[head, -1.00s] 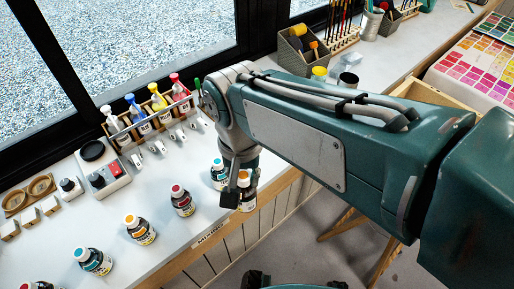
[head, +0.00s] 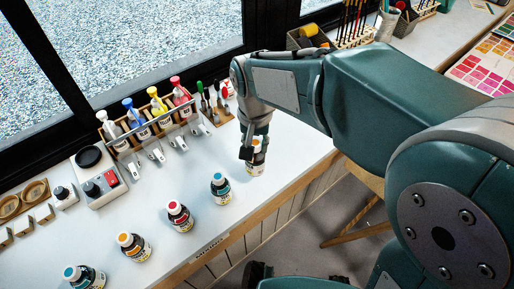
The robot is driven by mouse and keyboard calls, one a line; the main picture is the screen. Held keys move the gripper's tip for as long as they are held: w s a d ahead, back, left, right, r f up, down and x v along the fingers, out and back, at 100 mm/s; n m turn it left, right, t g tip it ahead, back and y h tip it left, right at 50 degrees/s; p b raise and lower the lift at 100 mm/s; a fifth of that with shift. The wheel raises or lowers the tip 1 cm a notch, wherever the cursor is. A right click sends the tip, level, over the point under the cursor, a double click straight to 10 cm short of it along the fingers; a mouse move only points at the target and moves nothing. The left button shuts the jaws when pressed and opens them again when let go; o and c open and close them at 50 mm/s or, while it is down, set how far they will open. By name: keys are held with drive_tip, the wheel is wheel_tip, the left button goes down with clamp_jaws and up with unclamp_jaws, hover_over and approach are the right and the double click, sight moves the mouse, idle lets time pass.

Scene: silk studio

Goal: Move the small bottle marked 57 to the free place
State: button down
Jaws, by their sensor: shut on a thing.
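The held bottle is in line with a row of small capped bottles. Nearest is a teal-capped bottle (head: 220,189), then a red-capped one (head: 180,216), an orange-capped one (head: 132,246) and another teal-capped one (head: 83,277). Their numbers are too small to read. I cannot tell whether the held bottle touches the bench.
A wooden rack (head: 150,122) of colored squeeze bottles stands behind the row. A grey device (head: 100,182) with a red switch stands to the left. The bench's wooden front edge (head: 290,190) runs close by.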

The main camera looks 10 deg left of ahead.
drive_tip(key=w+f, duration=0.2)
drive_tip(key=f, duration=0.1)
drive_tip(key=shift+w+f, duration=0.15)
drive_tip(key=shift+w, duration=0.25)
drive_tip(key=shift+w+a+f, duration=0.1)
drive_tip(key=shift+w+f, duration=0.05)
drive_tip(key=shift+f, duration=0.75)
drive_tip(key=shift+w+f, duration=0.1)
drive_tip(key=shift+f, duration=0.75)
drive_tip(key=shift+f, duration=0.1)
drive_tip(key=shift+c, duration=1.8)
unclamp_jaws()
wheel_tip(320, 180, up, 12)
